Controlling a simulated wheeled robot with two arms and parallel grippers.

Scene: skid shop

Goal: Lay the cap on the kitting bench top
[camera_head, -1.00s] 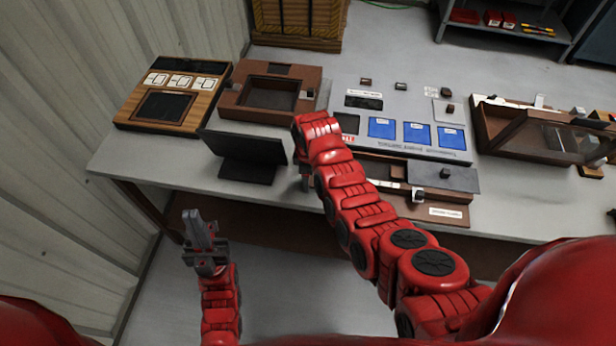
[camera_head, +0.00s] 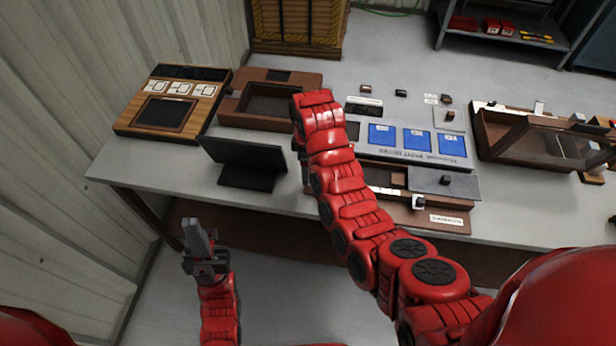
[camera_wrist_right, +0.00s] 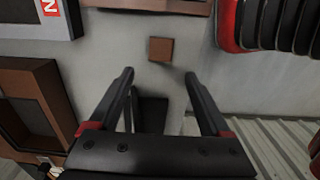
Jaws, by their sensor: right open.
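A small brown square block (camera_wrist_right: 160,49) lies on the pale bench top (camera_wrist_right: 120,60) in the right wrist view, just ahead of my right fingertips; I cannot tell for sure that it is the cap. My right gripper (camera_wrist_right: 160,76) is open and empty, with the block beyond the gap between its fingers. In the head view my right arm hides this spot and most of that gripper over the kitting bench top (camera_head: 290,200). My left gripper (camera_head: 198,238) is low in front of the bench, its fingers together with nothing visible between them.
A black stand (camera_head: 245,155) is left of my right arm. Behind it are a wooden panel box (camera_head: 215,90) and a brown open tray (camera_head: 228,112). A grey board with blue squares (camera_head: 418,140) and a brown clear-lidded box (camera_head: 490,140) are to the right.

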